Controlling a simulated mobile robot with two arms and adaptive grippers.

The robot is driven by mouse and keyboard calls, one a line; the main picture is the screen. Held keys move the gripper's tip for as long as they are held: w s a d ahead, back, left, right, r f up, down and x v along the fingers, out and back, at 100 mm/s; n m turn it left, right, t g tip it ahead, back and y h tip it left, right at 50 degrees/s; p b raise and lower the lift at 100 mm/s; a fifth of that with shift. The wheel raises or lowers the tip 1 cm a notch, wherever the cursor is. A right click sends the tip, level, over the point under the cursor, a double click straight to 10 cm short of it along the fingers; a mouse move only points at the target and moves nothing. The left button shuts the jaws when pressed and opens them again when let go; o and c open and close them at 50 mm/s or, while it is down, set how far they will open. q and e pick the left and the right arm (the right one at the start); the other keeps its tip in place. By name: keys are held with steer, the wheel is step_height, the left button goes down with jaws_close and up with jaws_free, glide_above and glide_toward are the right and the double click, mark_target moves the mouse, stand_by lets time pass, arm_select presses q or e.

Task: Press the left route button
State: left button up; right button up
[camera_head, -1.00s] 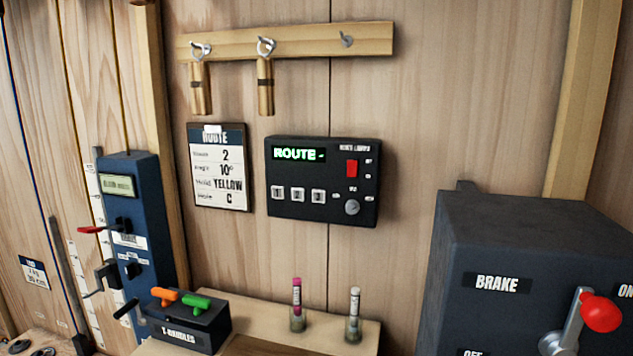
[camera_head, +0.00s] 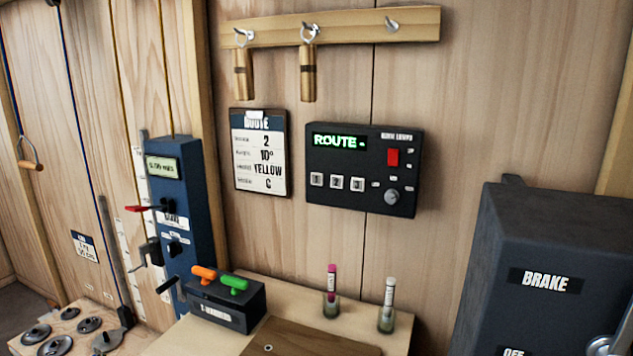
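A dark route panel (camera_head: 364,168) is fixed to the wooden wall. Its green display (camera_head: 338,141) reads "ROUTE -". Below the display is a row of white buttons: the left one (camera_head: 316,179) is marked 1, the middle one (camera_head: 336,182) 2 and the right one (camera_head: 357,184) 3. A red switch (camera_head: 393,157) and a grey knob (camera_head: 391,196) sit on the panel's right side. Neither of my grippers shows in the head view.
A route card (camera_head: 259,152) hangs left of the panel, reading 2, 10°, YELLOW, C. Below are a T-handles box (camera_head: 227,303) and two tubes in holders on a wooden shelf. A blue control box (camera_head: 181,220) stands left; a large brake box (camera_head: 550,240) stands right.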

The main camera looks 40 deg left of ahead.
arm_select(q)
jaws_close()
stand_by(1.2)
